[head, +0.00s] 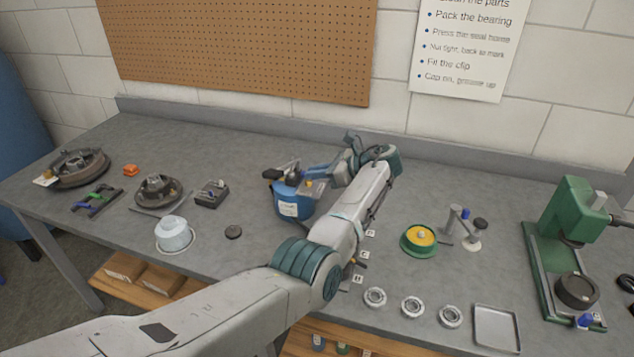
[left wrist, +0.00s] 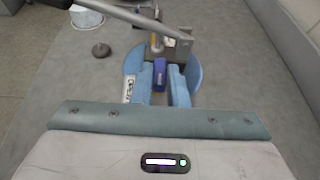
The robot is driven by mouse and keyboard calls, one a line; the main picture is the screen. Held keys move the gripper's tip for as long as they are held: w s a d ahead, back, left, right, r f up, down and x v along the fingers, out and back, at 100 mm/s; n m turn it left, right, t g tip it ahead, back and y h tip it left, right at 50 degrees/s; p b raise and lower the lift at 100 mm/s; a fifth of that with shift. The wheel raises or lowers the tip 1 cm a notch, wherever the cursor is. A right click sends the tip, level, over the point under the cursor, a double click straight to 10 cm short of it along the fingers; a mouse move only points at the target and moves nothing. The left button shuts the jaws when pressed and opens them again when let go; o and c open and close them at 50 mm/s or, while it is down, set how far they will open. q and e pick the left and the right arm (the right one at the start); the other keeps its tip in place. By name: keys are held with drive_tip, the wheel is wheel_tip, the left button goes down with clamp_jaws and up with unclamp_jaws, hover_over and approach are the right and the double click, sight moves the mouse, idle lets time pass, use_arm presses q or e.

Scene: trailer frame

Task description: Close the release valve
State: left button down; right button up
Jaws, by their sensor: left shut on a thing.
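A blue pot (head: 289,203) with a white label stands mid-bench, and its round blue body also shows in the left wrist view (left wrist: 133,60). Metal fittings and a lever sit on its top. My left gripper (head: 308,177) reaches over the pot from the right. In the left wrist view its two blue fingers (left wrist: 160,83) are closed around a small dark-blue handle (left wrist: 160,72), which seems to be the release valve. A grey bar and block (left wrist: 172,38) lie just beyond the fingertips. The valve's exact angle is hard to tell. My right gripper is out of view.
Left of the pot are a white tub (head: 173,234), a dark puck (head: 233,232) and hub parts (head: 158,190). To the right are a green-yellow disc (head: 419,238), bearing rings (head: 412,307), a tray (head: 496,327) and a green press (head: 566,240). A wall rises behind the bench.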

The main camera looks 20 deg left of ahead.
use_arm(q)
drive_tip(key=shift+f+g+b, duration=0.2)
drive_tip(key=shift+g+b, duration=0.1)
drive_tip(key=shift+g, duration=0.1)
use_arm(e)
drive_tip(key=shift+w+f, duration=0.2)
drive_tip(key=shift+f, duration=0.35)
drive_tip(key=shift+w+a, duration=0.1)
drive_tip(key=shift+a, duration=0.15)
use_arm(q)
drive_tip(key=c, duration=1.4)
unclamp_jaws()
drive_tip(key=shift+a, duration=0.15)
drive_tip(key=shift+c, duration=0.2)
drive_tip(key=shift+a, duration=0.15)
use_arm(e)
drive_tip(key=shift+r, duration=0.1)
